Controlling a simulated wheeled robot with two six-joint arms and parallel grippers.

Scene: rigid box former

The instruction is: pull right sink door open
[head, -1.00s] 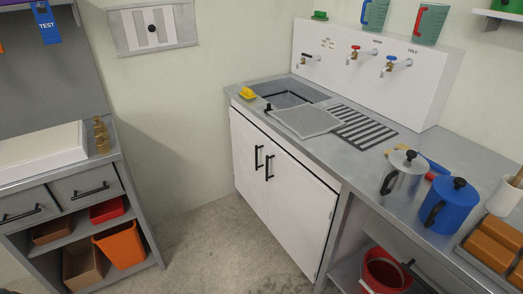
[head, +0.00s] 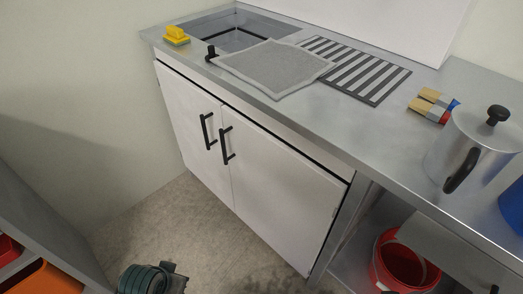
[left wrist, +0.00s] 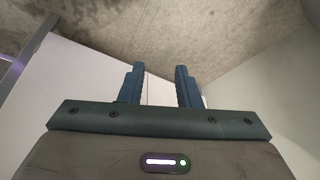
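The right sink door (head: 280,180) is a white panel under the counter, closed in the head view. Its black vertical bar handle (head: 227,145) is near its left edge, beside the handle of the left sink door (head: 190,118), which is also closed. In the left wrist view, my left gripper (left wrist: 159,66) has its two dark blue fingers apart with nothing between them. White panels show behind the fingers, but I cannot tell which. A dark arm part of mine (head: 150,279) shows at the bottom of the head view, apart from the doors. My right gripper is not in view.
The counter holds a sink (head: 238,38), a yellow sponge (head: 176,35), a grey cloth (head: 275,68), brushes (head: 433,104) and a metal pot (head: 472,148). A red bucket (head: 402,266) stands on the open shelf at right. Bare floor (head: 165,225) lies before the doors.

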